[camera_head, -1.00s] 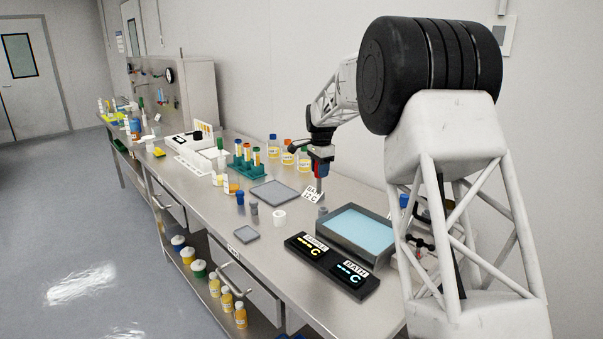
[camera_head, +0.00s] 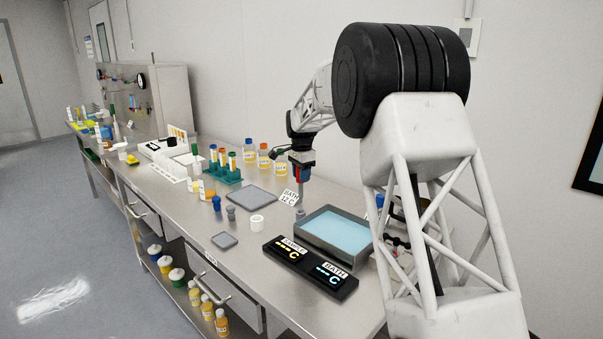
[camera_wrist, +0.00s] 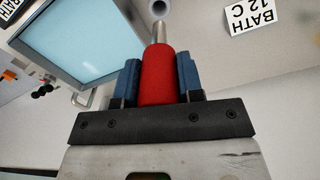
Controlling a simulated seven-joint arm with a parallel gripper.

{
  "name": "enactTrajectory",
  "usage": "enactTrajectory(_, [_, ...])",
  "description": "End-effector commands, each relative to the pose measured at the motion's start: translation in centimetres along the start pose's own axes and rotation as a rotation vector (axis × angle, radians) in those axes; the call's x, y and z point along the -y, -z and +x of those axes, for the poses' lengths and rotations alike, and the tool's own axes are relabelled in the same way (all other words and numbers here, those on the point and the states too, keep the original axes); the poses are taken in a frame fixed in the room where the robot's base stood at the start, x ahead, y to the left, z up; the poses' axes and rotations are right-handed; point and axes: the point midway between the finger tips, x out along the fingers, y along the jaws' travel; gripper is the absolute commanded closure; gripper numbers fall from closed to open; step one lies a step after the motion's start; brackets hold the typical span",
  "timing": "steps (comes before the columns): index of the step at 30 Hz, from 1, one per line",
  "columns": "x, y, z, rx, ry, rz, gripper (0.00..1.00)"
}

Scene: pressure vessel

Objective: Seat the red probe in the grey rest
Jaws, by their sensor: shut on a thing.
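The red probe (camera_wrist: 157,78) is held between the blue fingers of my gripper (camera_wrist: 158,75). Its bare metal tip points away from my wrist, toward a small grey cylinder with a dark hole, the grey rest (camera_wrist: 159,8). In the head view my gripper (camera_head: 301,172) holds the probe upright above the bench, and the rest (camera_head: 300,212) stands below it. The tip appears close above the rest; I cannot tell whether it touches or is lined up with the hole.
A blue-water bath (camera_head: 338,232) stands just right of the rest. A BATH 12 C card (camera_head: 289,198) is beside it. A black display panel (camera_head: 310,266) lies in front. A white ring cup (camera_head: 257,222), small grey and blue pieces and a grey tray (camera_head: 247,198) are to the left.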

Motion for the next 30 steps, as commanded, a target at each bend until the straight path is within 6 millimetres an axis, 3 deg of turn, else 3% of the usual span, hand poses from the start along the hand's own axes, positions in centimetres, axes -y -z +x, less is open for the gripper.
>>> enactTrajectory(18, [0.0, 0.0, 4.0, 0.0, -0.001, 0.0, 0.9])
enactTrajectory(30, [0.0, 0.0, 4.8, 0.0, 0.0, 0.0, 0.9])
